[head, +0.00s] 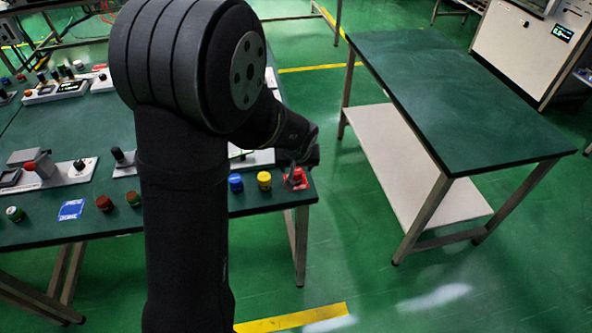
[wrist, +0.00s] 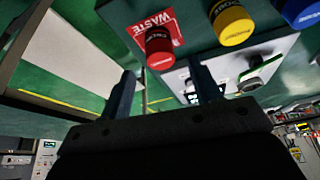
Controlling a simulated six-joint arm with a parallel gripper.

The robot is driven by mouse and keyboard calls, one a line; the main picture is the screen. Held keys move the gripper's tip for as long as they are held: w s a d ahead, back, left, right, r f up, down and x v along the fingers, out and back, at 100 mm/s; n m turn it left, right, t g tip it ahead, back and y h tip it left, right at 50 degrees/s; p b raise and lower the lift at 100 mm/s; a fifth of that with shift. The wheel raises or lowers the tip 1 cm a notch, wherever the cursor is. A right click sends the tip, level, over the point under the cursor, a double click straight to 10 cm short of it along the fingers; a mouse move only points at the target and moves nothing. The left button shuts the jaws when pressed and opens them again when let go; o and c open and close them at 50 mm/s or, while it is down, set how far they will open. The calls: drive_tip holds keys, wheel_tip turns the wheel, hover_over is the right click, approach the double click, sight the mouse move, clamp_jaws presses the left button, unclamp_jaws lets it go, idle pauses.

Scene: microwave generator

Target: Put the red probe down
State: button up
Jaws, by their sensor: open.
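The red probe (wrist: 158,46), a short red knob-like piece, stands on the red WASTE label (wrist: 167,25) at the table's corner in the wrist view. In the head view the red probe (head: 298,176) is at the table's right end, partly hidden by my gripper. My gripper (wrist: 162,78) is open, its two fingers apart with nothing between them. In the wrist view the probe shows just beyond the fingertips, roughly in line with the gap. I cannot tell from the head view whether the fingers touch it.
A yellow probe (head: 264,180) and a blue probe (head: 236,183) stand left of the red one. A blue label (head: 71,210) and several other caps lie along the front edge. White fixtures (head: 62,174) stand behind. A bare green table (head: 450,95) stands at right across a floor gap.

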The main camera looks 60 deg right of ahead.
sight(296, 172)
drive_tip(key=v, duration=0.7)
drive_tip(key=x, duration=1.2)
drive_tip(key=shift+f, duration=0.1)
drive_tip(key=shift+r, duration=0.2)
drive_tip(key=shift+r, duration=0.1)
